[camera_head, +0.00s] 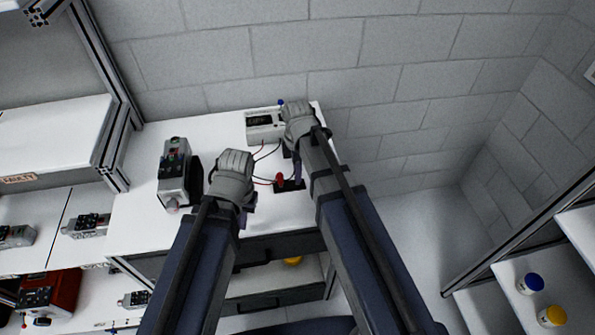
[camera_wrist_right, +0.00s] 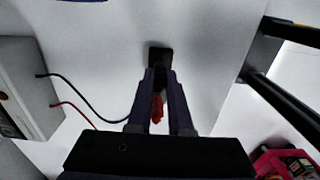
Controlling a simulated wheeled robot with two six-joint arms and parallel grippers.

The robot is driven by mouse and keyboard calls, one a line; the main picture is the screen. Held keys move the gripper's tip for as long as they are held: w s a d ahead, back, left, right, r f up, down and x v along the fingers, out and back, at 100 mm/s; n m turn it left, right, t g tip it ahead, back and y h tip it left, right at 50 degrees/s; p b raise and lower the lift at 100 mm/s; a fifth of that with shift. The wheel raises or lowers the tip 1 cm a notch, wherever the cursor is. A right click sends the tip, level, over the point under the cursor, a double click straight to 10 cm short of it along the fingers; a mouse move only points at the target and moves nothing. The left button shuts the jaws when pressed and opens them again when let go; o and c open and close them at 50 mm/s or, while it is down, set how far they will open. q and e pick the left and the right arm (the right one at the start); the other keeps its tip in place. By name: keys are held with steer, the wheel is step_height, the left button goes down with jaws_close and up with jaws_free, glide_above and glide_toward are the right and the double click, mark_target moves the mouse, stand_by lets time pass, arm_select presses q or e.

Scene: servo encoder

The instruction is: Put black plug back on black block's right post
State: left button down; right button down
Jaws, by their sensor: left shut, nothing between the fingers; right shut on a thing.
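The black block (camera_head: 291,187) lies on the white table, with the red plug (camera_head: 280,179) at its left end. In the right wrist view, the block's far end (camera_wrist_right: 160,53) shows beyond my fingertips and the red plug (camera_wrist_right: 157,108) shows between the fingers. My right gripper (camera_wrist_right: 159,78) is shut on the dark black plug (camera_wrist_right: 159,83), over the block's right-hand part; the plug is mostly hidden, and I cannot tell whether it touches the post. A black wire (camera_wrist_right: 98,108) runs towards it. My left gripper (camera_head: 249,206) is shut and empty, left of the block.
A white meter (camera_head: 262,127) stands at the back of the table, its black and red wires leading towards the block. A grey servo unit (camera_head: 174,172) stands at the left. A white wall is close behind. The table's right edge is near my right arm.

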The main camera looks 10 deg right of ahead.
arm_select(q)
steer(key=shift+f, duration=0.2)
arm_select(e)
steer(key=shift+f, duration=0.15)
steer(key=c, duration=0.8)
jaws_free()
steer(key=shift+o, duration=0.2)
arm_select(q)
steer(key=shift+r, duration=0.1)
arm_select(e)
step_height(320, 180, up, 7)
steer(key=p, duration=0.7)
arm_select(q)
step_height(320, 180, up, 7)
